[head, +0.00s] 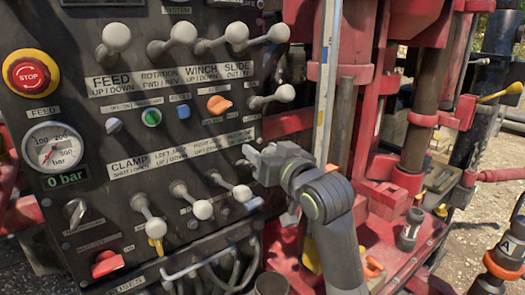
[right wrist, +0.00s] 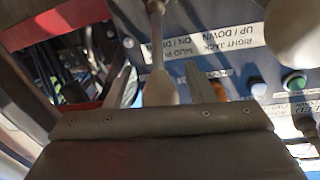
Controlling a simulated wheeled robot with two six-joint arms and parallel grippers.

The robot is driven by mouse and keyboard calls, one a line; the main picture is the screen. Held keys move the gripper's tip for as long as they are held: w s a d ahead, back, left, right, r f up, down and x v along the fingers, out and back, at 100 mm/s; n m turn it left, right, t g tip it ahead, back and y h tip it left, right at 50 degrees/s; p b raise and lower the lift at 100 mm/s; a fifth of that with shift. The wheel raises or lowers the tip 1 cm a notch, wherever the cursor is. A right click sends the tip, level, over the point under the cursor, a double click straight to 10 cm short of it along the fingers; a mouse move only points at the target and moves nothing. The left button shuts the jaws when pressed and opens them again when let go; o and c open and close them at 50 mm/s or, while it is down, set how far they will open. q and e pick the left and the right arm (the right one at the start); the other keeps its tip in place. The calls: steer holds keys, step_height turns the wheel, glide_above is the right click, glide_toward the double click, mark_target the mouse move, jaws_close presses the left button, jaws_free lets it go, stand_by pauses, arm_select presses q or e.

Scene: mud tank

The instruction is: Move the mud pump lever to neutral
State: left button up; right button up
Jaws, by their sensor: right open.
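The mud pump lever shows in the right wrist view as a metal rod with a pale knob (right wrist: 161,88), below an upside-down label (right wrist: 165,50) that reads partly "MUD P… ON". My right gripper (head: 253,163) is at the right edge of the dark control panel (head: 75,125), at the lower lever row. In the right wrist view its two fingers (right wrist: 160,85) stand apart, one on each side of the knob, with gaps visible. In the head view the gripper hides most of this lever. My left gripper is not in view.
The right jack lever's white knob (head: 242,193) is just below my gripper; a large white knob (right wrist: 300,32) is close in the right wrist view. More levers line the panel. A red metal frame (head: 385,195) stands to the right.

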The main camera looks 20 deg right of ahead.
jaws_close()
steer(key=shift+s+d+f+t+y+b, duration=0.15)
steer(key=shift+s+f+t+b, duration=0.2)
steer(key=shift+f+t+b, duration=0.45)
steer(key=shift+s+d+f+t+y+b, duration=0.1)
steer(key=shift+s+f+t+b, duration=0.4)
steer(key=shift+b, duration=0.65)
steer(key=shift+s+d+f+t+y+b, duration=0.15)
steer(key=shift+f+t+b, duration=0.25)
steer(key=shift+f+b, duration=0.5)
jaws_free()
steer(key=shift+s+r, duration=0.1)
steer(key=shift+s, duration=0.1)
